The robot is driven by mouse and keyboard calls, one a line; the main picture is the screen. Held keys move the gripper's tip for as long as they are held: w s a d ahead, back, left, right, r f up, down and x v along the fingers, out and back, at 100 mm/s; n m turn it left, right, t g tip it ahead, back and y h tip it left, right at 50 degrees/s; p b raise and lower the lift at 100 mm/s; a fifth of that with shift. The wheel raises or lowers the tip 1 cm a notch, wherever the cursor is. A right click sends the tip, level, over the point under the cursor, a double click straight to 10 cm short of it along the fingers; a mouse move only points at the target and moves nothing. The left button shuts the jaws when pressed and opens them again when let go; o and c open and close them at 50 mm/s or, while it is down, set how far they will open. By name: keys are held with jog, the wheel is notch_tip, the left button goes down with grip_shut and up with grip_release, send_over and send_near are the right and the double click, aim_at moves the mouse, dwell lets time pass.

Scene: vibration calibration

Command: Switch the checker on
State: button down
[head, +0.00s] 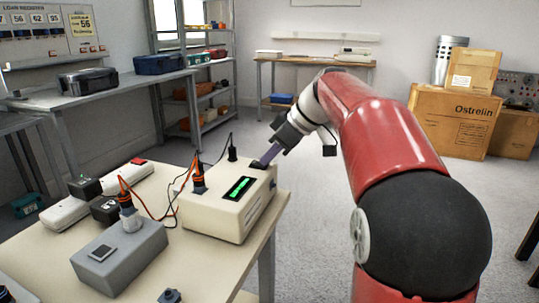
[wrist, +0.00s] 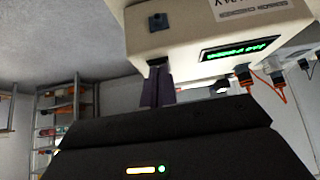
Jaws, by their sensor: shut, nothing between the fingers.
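The checker appears to be the cream box (head: 228,210) on the near table, also at the top of the wrist view (wrist: 190,38). Its display (head: 239,188) is lit with green characters, which also show in the wrist view (wrist: 236,50). My gripper (head: 268,157) is shut and empty, with its purple-grey fingers pointing down at the box's top, near the back right corner. In the wrist view the fingertips (wrist: 158,70) meet the box's edge at a small dark part. Whether they press it or only hover close is unclear, and the fingers partly hide it.
Orange and black cables run from plugs on the cream box. A grey box (head: 120,258) with a connector stands at the table's front. A white power strip (head: 75,208) with a red switch lies at left. A small dark knob-like part (head: 170,296) is at the front edge.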

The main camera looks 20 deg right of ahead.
jog(key=shift+r+p, duration=0.7)
jog(key=shift+r, duration=0.15)
